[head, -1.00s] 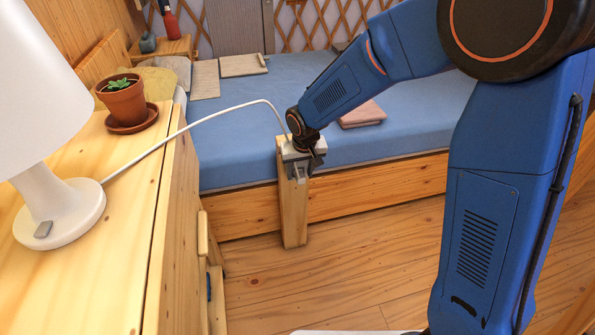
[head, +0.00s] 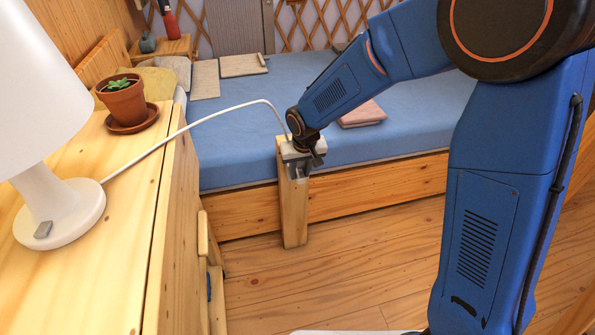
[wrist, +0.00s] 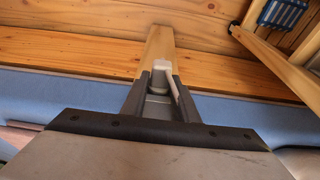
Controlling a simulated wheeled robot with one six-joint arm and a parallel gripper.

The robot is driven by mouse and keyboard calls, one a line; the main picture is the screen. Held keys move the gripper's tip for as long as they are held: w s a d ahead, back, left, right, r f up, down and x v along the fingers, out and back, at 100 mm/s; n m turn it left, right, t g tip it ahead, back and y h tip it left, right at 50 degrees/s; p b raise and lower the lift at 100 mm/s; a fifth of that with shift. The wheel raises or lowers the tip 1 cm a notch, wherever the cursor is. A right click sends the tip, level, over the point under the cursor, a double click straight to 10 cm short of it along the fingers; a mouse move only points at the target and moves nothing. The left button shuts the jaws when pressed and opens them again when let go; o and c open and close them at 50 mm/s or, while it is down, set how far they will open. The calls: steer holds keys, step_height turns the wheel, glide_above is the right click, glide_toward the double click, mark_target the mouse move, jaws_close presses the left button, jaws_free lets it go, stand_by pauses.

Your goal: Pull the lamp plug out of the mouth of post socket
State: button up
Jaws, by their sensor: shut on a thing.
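The wooden post (head: 293,215) stands upright at the front of the bed, and its socket is at the top, largely hidden by my gripper (head: 299,172). My gripper is at the post top, pointing down. In the wrist view, its two dark fingers (wrist: 160,78) are shut around the pale lamp plug (wrist: 161,66). The post (wrist: 159,45) shows beyond them. A white cord (head: 215,113) arches from the white lamp (head: 62,208) to the post top. The socket mouth is hidden, so I cannot tell how far the plug sits in it.
The lamp and a potted plant (head: 122,98) stand on a wooden cabinet (head: 125,215) at left. The blue bed (head: 245,95) lies behind the post, with a pink folded cloth (head: 362,114) on it. The wooden floor (head: 350,255) in front is clear.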

mark_target(304, 180)
steer(key=shift+s, duration=0.15)
steer(key=shift+s+d, duration=0.3)
steer(key=shift+s, duration=0.6)
steer(key=shift+s, duration=0.25)
steer(key=shift+s+d, duration=0.3)
steer(key=shift+s, duration=0.5)
stand_by(0.3)
